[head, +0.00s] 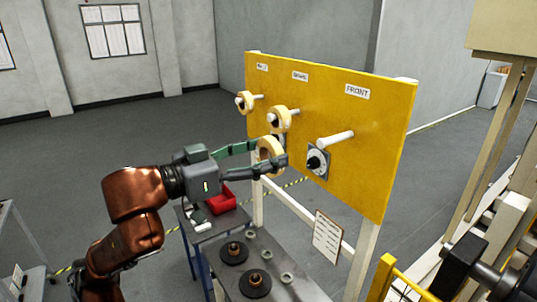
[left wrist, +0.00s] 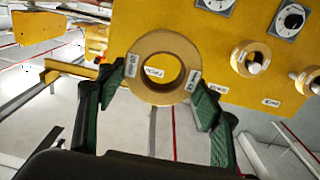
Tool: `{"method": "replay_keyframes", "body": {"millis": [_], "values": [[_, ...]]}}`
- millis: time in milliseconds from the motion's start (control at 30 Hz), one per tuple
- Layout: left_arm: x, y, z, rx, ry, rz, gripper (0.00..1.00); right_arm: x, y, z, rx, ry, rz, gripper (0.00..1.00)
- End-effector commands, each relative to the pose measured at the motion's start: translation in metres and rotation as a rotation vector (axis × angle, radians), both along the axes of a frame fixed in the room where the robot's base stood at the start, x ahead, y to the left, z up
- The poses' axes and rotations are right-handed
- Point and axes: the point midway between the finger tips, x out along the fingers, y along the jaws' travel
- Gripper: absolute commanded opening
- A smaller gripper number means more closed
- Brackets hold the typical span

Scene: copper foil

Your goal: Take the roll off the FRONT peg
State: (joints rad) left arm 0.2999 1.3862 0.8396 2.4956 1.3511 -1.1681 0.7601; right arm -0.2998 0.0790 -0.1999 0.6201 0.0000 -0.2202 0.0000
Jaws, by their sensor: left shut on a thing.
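My left gripper (head: 271,152) is shut on a tan roll (head: 268,141), one finger on each side of it. In the left wrist view the roll (left wrist: 163,40) faces me between the green finger pads of the gripper (left wrist: 160,86), and a label on the board shows through its hole. The roll is in the air before the yellow board, left of and apart from the front peg (head: 336,140). This white peg, under the FRONT label (head: 357,92), is bare. My right gripper is not in view.
The yellow board (head: 385,140) carries two more pegs with rolls, a far one (head: 244,108) and a middle one (head: 271,117). A dial (head: 317,162) sits below the front peg.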

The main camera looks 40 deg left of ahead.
Motion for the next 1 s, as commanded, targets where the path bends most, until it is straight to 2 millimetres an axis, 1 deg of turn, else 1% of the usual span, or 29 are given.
{"method": "replay_keyframes", "body": {"millis": [33, 133, 333, 1000], "values": [[0.000, 0.000, 0.004, 0.000, -0.001, 0.000, 0.35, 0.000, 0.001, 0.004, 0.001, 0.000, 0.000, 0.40], [0.000, 0.000, 0.007, 0.000, -0.001, 0.000, 0.35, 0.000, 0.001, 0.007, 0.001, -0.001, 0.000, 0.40], [-0.005, 0.002, 0.007, -0.002, -0.002, -0.001, 0.35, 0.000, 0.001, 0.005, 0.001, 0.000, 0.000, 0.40], [-0.053, 0.018, 0.006, -0.002, -0.002, -0.001, 0.35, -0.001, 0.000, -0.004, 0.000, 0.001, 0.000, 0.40]]}}
